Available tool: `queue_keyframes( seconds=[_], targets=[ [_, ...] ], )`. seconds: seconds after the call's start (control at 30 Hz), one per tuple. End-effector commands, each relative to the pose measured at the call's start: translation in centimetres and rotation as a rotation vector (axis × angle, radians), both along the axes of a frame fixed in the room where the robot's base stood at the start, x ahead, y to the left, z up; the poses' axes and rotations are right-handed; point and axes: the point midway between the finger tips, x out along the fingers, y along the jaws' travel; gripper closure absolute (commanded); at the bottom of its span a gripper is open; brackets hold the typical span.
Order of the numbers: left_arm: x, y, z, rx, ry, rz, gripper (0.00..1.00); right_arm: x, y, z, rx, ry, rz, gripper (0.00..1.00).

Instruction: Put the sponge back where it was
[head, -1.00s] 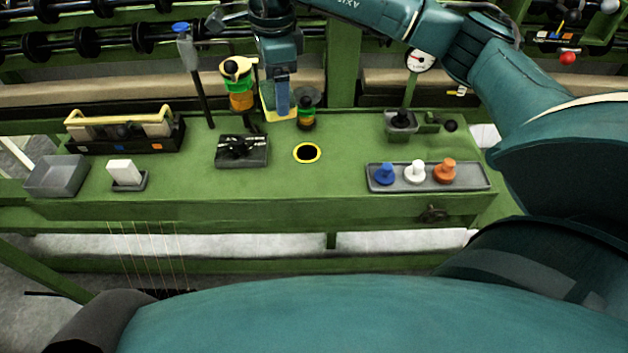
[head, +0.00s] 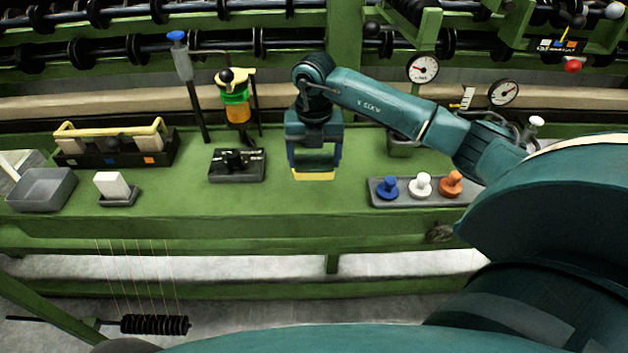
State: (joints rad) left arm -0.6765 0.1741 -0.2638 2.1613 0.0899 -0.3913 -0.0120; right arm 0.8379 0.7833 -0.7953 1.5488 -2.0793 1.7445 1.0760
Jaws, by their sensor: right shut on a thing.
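My right gripper (head: 314,168) hangs fingers-down over the middle of the green bench (head: 250,195). It is shut on the sponge, whose yellow lower strip (head: 314,176) shows between and below the fingertips. Most of the sponge is covered by the gripper. I cannot tell whether it touches the bench. The sponge's former place cannot be made out. My left gripper is not in view.
A black device (head: 237,165) stands left of my right gripper. A grey tray (head: 410,202) with blue, white and orange knobs is at right. A white block (head: 111,185) on a dark dish and an empty grey bin (head: 40,190) are at left. The bench's front middle is clear.

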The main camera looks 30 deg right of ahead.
Motion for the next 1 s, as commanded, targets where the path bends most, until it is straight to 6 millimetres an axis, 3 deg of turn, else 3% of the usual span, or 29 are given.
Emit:
queue_keyframes(
  seconds=[0.5,0.87,0.9,1.0],
  targets=[
    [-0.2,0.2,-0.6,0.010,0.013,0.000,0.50,0.0,0.1,-6.0,0.001,0.002,0.005,0.43],
    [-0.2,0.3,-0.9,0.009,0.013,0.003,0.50,0.0,0.1,-6.5,0.000,0.000,0.005,0.43],
    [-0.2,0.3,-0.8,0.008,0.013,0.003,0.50,0.0,0.0,-6.4,0.001,-0.001,0.005,0.23],
    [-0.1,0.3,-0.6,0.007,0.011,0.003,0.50,0.0,0.0,-6.4,0.001,-0.001,0.005,0.15]
  ],
)
